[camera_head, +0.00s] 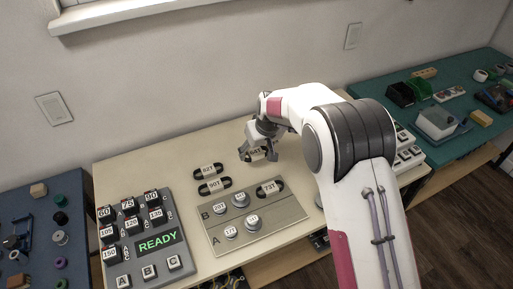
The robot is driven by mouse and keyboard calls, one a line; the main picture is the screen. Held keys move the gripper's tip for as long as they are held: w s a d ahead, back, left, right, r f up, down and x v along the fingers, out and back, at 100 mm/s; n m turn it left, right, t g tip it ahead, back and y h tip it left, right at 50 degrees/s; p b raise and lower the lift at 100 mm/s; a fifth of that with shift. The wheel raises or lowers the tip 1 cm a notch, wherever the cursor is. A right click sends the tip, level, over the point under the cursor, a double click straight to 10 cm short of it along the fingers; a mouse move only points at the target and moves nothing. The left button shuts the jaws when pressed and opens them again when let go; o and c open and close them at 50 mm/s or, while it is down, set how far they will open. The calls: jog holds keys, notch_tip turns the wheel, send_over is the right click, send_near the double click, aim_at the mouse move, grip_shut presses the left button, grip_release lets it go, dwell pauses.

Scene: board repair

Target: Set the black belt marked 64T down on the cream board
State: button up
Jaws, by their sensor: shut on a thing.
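My gripper (258,155) is shut on the black belt marked 64T (255,151), over the cream tabletop behind the board. The fingers cover parts of the belt, and I cannot tell whether it touches the tabletop. The task's board (290,222) looks pale grey-beige and lies in front of my gripper, with rows marked A and B. Several silver pulleys (241,199) stand on it. A black belt marked 73T (269,187) lies at its back right. Belts marked 82T (208,170) and 90T (213,186) lie behind its left side.
A grey panel (178,264) with numbered black blocks and a READY display (157,242) stands at the left of the cream table (130,170).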

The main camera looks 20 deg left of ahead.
send_near(255, 171)
jog(key=shift+x, duration=2.6)
jog(key=shift+a+f, duration=0.15)
jog(key=shift+f, duration=0.3)
jog(key=o, duration=1.2)
jog(key=shift+r, duration=0.15)
jog(key=shift+v, duration=5.85)
